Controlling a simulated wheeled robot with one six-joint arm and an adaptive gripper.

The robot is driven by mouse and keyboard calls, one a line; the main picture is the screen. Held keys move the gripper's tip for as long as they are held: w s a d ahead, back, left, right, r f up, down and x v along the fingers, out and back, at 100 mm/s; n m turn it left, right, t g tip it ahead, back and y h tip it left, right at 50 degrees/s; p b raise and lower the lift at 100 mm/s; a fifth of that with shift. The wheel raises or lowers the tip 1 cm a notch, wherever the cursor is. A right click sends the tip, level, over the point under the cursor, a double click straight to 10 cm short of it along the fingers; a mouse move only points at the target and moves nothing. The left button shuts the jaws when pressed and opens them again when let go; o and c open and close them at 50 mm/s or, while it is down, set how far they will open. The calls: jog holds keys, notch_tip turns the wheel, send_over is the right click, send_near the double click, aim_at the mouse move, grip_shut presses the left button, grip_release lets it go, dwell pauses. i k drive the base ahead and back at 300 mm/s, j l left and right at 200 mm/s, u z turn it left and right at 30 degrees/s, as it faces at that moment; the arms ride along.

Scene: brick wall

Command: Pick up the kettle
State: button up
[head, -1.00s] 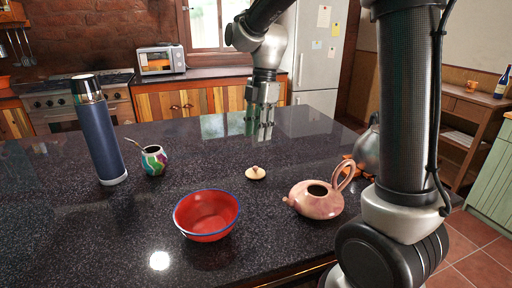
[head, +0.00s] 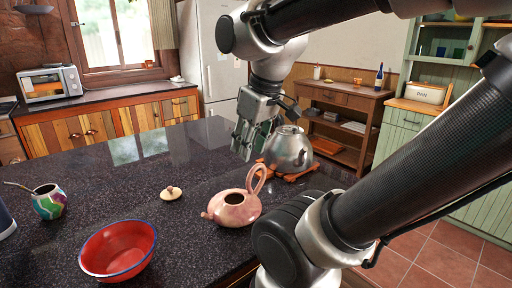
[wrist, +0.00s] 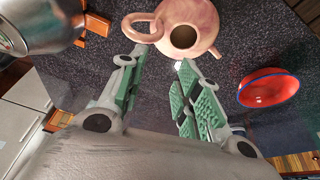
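A silver metal kettle (head: 288,150) stands upright on a wooden trivet (head: 290,174) near the right edge of the dark counter. It also shows in the upper left of the wrist view (wrist: 42,22), cut off by the frame edge. My gripper (head: 243,147) is just left of the kettle in the head view, pointing down. In the wrist view its green-padded fingers (wrist: 160,85) are spread apart with nothing between them. A pink teapot (head: 234,207) without a lid stands in front of the kettle, and its loop handle shows beyond my fingertips in the wrist view (wrist: 182,37).
A red bowl (head: 118,251) and a small lid (head: 171,193) lie on the counter (head: 110,175) to the left. A colourful mate cup (head: 48,202) stands at the far left. The counter behind the lid is clear.

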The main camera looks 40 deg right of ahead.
aim_at(283, 154)
jog(key=l, duration=0.6)
jog(key=k+l, duration=0.15)
jog(key=l, duration=1.5)
